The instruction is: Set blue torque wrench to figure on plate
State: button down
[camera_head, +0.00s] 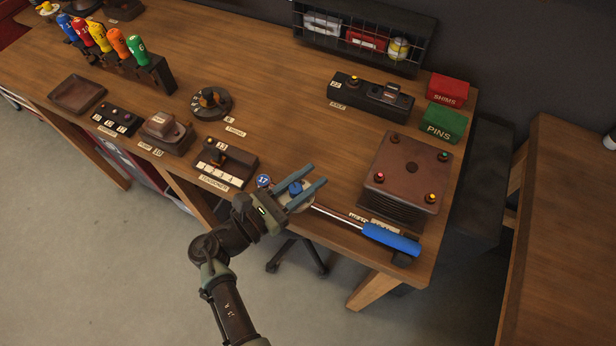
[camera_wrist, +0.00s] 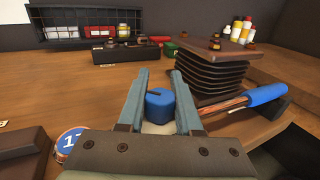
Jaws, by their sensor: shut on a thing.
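The torque wrench (camera_head: 338,216) lies across the front edge of the bench, its blue handle (camera_head: 391,238) to the right. Its round head carries a blue setting knob (camera_head: 296,188). My gripper (camera_head: 318,177) is at the head, with a finger on each side of the knob, shut on it. In the wrist view the blue knob (camera_wrist: 160,105) sits between the fingers, and the blue handle (camera_wrist: 266,94) shows at right. A round blue plate marked 17 (camera_head: 264,181) lies left of the head; it is partly cut off by my gripper in the wrist view (camera_wrist: 69,142).
A brown bellows-sided block (camera_head: 407,173) with several small knobs stands just behind the wrench. A labelled switch box (camera_head: 226,163) is to the left. PINS (camera_head: 446,122) and SHIMS (camera_head: 448,90) boxes are at the back right. The bench middle is clear.

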jog(key=c, duration=0.6)
grip_release()
jog(key=b+v, duration=0.2)
jog(key=v, duration=1.1)
